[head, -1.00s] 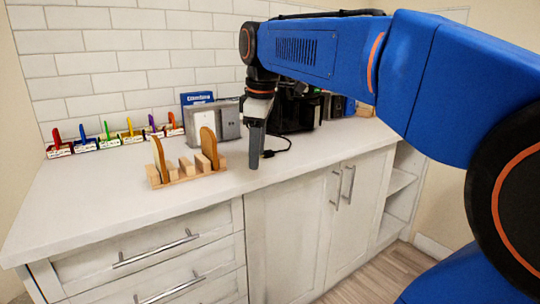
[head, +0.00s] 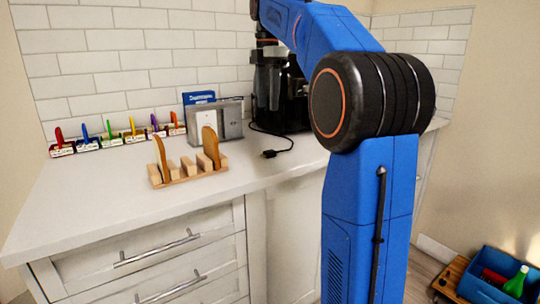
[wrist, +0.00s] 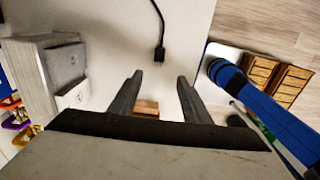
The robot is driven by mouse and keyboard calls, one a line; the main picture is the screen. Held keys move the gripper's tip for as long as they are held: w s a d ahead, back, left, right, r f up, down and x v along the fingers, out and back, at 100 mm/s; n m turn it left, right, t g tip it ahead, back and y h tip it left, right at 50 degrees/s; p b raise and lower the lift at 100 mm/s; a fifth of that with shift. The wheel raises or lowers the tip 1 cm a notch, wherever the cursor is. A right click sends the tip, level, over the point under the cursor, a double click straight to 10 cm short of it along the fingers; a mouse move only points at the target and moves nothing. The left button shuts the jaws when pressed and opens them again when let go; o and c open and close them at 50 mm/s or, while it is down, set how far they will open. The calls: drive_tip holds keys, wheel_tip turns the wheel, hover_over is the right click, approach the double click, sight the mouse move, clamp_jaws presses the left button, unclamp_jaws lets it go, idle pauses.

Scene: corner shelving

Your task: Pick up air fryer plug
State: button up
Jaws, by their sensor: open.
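The air fryer plug (head: 269,154) is small and black and lies on the white countertop near its front edge, at the end of a black cable. The plug also shows in the wrist view (wrist: 159,53), upper middle, ahead of the fingertips and roughly in line with the gap between them. My gripper (wrist: 156,82) is open, with nothing between its fingertips. In the head view my gripper (head: 269,92) is up in front of the black air fryer (head: 294,110), behind and above the plug. My arm hides part of the air fryer.
A wooden rack (head: 186,175) with upright pieces stands left of the plug. A blue crate (head: 480,290) is low at right. The front-left counter is clear.

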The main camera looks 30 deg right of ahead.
sight(268, 151)
wheel_tip(268, 151, down, 16)
drive_tip(key=shift+w+r, duration=0.1)
drive_tip(key=shift+r, duration=0.15)
clamp_jaws()
idle(0.5)
